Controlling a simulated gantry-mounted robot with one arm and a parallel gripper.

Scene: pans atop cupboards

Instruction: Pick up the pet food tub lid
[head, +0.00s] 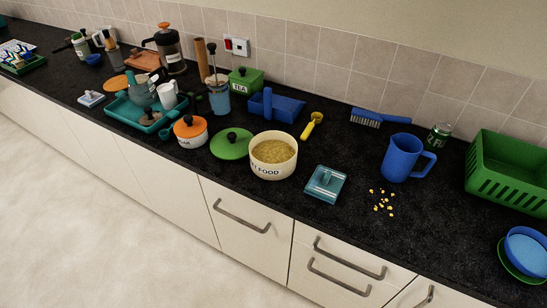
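A round green lid (230,148) with a dark knob lies on the black worktop, just left of the pet food tub. It looks like the tub's lid. The tub (272,170) is cream, round and open, with dark lettering of which "FOOD" is readable, and is filled with yellowish-brown food. I cannot tell whether lid and tub touch. My gripper is not in view.
An orange-lidded pot (190,137) stands close left of the lid. A blue dustpan (277,106) and green tea tin (246,81) are behind. A teal square object (325,184), yellow crumbs (383,202) and a blue jug (402,158) lie right. The front edge is near.

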